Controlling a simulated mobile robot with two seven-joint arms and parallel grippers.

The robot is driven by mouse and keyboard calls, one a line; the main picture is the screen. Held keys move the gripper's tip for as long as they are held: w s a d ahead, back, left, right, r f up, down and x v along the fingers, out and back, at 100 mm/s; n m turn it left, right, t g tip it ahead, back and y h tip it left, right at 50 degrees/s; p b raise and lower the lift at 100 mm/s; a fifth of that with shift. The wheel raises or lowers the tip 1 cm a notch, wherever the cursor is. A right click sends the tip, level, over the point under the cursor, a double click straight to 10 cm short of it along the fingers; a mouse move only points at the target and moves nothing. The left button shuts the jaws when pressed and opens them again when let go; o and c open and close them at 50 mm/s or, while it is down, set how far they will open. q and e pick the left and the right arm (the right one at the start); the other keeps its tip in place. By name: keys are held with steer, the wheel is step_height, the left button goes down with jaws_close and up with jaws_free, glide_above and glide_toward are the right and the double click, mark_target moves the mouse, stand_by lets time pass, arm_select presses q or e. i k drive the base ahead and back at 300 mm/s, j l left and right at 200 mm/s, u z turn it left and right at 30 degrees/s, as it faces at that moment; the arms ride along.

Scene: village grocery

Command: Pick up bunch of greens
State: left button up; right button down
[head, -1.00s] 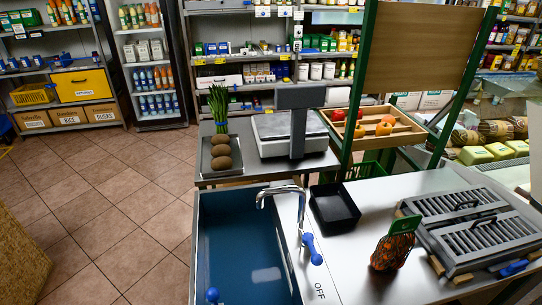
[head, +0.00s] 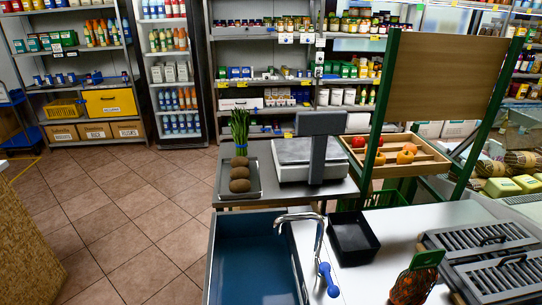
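The bunch of greens (head: 239,132) is a bundle of long thin green stalks with a blue band near its lower part. It is at the back of a grey tray (head: 254,184) on the far counter, left of the scale. Several brown round items (head: 240,173) lie in the same tray, in front of the greens. Neither of my grippers shows in the head view.
A scale (head: 300,165) with a grey display post stands right of the tray. A blue sink (head: 252,262) with a curved tap (head: 300,217) lies in front. A black bin (head: 353,238) and a netted orange bag (head: 414,282) stand on the right counter. Tiled floor is clear at left.

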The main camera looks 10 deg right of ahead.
mark_target(239, 130)
steer(key=k, duration=0.35)
steer(key=k+u, duration=0.15)
steer(key=u, duration=0.25)
steer(key=k+u, duration=0.15)
steer(key=u, duration=0.25)
steer(key=j+u, duration=0.1)
steer(key=u, duration=0.85)
steer(key=i+u, duration=0.1)
steer(key=u, duration=0.35)
steer(key=i+j, duration=0.15)
steer(key=i, duration=0.45)
steer(key=i+j, duration=0.15)
steer(key=i, duration=0.5)
steer(key=i+l+z, duration=0.1)
steer(key=z, duration=0.35)
steer(key=i+z, duration=0.4)
steer(key=i+j+z, duration=0.1)
steer(key=z, duration=0.35)
steer(key=i+l+z, duration=0.15)
steer(key=i+z, duration=0.3)
steer(key=i+j+z, duration=0.1)
steer(key=i+z, duration=0.35)
steer(key=i, duration=1.5)
